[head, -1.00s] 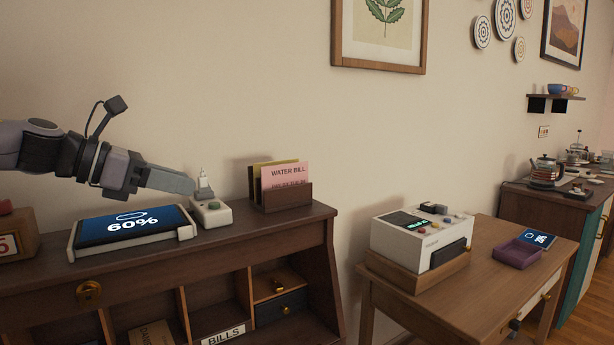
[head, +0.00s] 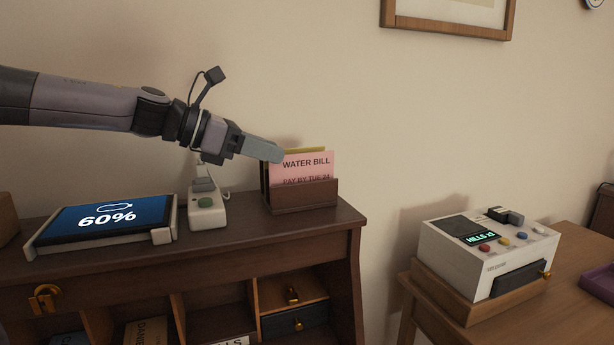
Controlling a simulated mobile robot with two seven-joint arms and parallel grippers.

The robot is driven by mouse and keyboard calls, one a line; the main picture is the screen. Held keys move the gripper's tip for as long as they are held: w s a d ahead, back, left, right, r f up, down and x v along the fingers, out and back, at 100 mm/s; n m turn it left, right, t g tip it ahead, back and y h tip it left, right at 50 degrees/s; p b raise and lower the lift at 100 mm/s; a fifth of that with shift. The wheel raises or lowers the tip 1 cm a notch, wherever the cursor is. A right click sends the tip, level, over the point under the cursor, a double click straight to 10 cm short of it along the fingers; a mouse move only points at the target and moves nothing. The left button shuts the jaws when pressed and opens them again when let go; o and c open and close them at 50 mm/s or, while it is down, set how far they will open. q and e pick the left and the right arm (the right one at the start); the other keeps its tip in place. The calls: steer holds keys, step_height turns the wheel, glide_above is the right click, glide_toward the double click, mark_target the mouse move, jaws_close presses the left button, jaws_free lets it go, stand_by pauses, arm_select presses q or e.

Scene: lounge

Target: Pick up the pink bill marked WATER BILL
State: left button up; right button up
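The pink bill marked WATER BILL (head: 308,168) stands upright in a brown wooden holder (head: 304,196) on top of the desk. A yellowish sheet (head: 308,150) shows behind it. My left gripper (head: 280,154) comes in from the left, and its fingertips overlap the bill's upper left corner in the head view. I cannot tell whether they touch the bill. The fingers are seen from the side, so the gap between them does not show. My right gripper is out of view.
A tablet reading 60% (head: 104,220) lies in a stand on the desk's left. A small white box with a green button (head: 207,211) stands between it and the holder. To the right, a white machine (head: 487,248) sits in a wooden tray on a lower table.

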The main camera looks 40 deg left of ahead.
mark_target(295, 156)
arm_select(q)
steer(key=shift+p+x, duration=0.55)
steer(key=shift+x, duration=2.4)
steer(key=shift+w+r, duration=0.1)
steer(key=shift+r, duration=0.1)
steer(key=shift+c, duration=0.3)
jaws_close()
